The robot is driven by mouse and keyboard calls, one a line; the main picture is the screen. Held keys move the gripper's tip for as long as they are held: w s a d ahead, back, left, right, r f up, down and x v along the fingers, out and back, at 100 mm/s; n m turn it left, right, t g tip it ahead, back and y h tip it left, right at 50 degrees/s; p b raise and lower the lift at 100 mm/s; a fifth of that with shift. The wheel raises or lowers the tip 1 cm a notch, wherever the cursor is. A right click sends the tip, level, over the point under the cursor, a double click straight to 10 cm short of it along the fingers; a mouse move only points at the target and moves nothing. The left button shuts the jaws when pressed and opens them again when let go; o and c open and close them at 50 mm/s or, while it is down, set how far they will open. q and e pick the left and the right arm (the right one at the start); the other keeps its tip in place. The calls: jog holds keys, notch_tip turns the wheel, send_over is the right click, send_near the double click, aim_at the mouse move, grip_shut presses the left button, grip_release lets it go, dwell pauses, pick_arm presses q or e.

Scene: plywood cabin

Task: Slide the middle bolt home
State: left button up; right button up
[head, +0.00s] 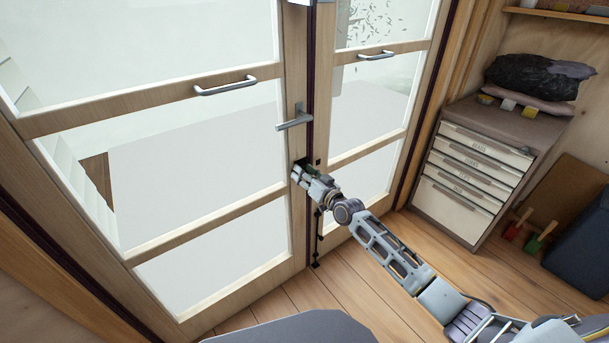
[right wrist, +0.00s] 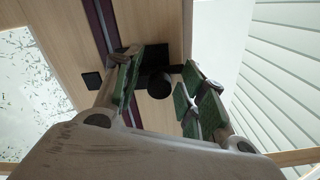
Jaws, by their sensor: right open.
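The middle bolt (right wrist: 160,86) shows in the right wrist view as a dark round knob on a black mount, fixed to the pale wood of the door. A small black square piece (right wrist: 92,80), probably its keeper, sits on the wood across the dark purple seam, apart from the bolt. My right gripper (right wrist: 158,92) is open, with a green-padded finger on each side of the knob; I cannot tell whether either pad touches it. In the head view my right gripper (head: 308,172) is at the door's meeting edge and hides the bolt. My left gripper is out of view.
A lever handle (head: 294,120) projects from the door just above my right gripper. A black lower bolt (head: 318,238) runs down near the floor. Bar handles (head: 225,87) cross the glazed doors. A drawer cabinet (head: 472,165) stands right; the floor between is clear.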

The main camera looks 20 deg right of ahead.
jog(key=c, duration=0.8)
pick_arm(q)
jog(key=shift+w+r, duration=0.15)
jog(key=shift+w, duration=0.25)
pick_arm(e)
grip_shut()
jog(key=shift+d, duration=0.1)
jog(key=shift+w+d+f+b, duration=0.1)
jog(key=shift+w+d+b, duration=0.1)
jog(key=shift+d+b, duration=0.25)
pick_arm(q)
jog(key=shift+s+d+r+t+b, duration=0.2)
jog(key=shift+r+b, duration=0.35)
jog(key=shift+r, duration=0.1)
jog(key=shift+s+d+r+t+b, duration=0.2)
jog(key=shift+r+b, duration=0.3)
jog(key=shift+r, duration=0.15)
pick_arm(e)
jog(key=shift+w+d, duration=0.25)
jog(key=shift+d, duration=0.4)
jog(key=shift+w+d, duration=0.25)
jog(key=shift+d, duration=0.4)
